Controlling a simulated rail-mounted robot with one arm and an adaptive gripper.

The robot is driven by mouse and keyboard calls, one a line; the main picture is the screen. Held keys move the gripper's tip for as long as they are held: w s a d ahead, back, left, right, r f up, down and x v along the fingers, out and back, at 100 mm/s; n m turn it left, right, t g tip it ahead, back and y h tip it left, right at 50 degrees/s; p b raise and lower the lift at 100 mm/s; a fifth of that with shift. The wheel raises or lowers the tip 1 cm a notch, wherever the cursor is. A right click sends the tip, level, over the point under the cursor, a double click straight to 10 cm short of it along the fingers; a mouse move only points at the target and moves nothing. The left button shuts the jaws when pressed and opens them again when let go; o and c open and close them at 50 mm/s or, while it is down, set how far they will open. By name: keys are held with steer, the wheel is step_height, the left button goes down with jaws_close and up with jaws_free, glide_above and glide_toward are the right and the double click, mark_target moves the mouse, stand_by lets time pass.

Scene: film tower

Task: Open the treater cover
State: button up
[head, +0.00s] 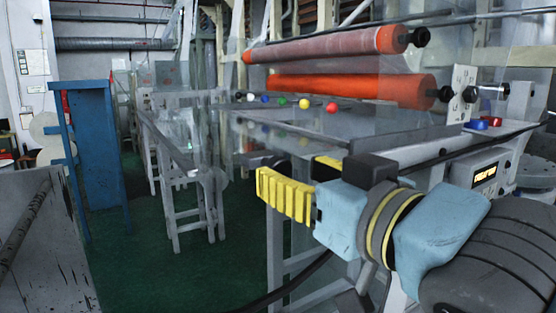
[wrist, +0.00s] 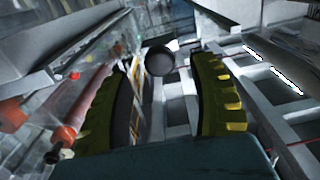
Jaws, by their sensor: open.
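My gripper (head: 288,176) is open and empty in the head view, in front of the machine and below its orange rollers. In the wrist view its two yellow-and-black fingers stand apart (wrist: 167,58). A dark round knob or bar end (wrist: 160,62) shows between the fingertips; I cannot tell its distance, and no contact is clear. I cannot pick out the treater cover for certain. Clear, see-through sheeting (head: 300,122) hangs around the rollers in the head view and may be part of it. My gripper hides part of the machine front behind it.
Orange rollers (head: 350,88) span the machine above a grey bed (head: 400,118) with several coloured buttons. A display box (head: 485,172) sits at the right. A blue stand (head: 92,150) and grey frames stand left.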

mark_target(284, 169)
steer(key=shift+p+x, duration=0.5)
steer(key=shift+x, duration=1.55)
steer(key=shift+c, duration=0.3)
jaws_close()
steer(key=shift+d, duration=0.1)
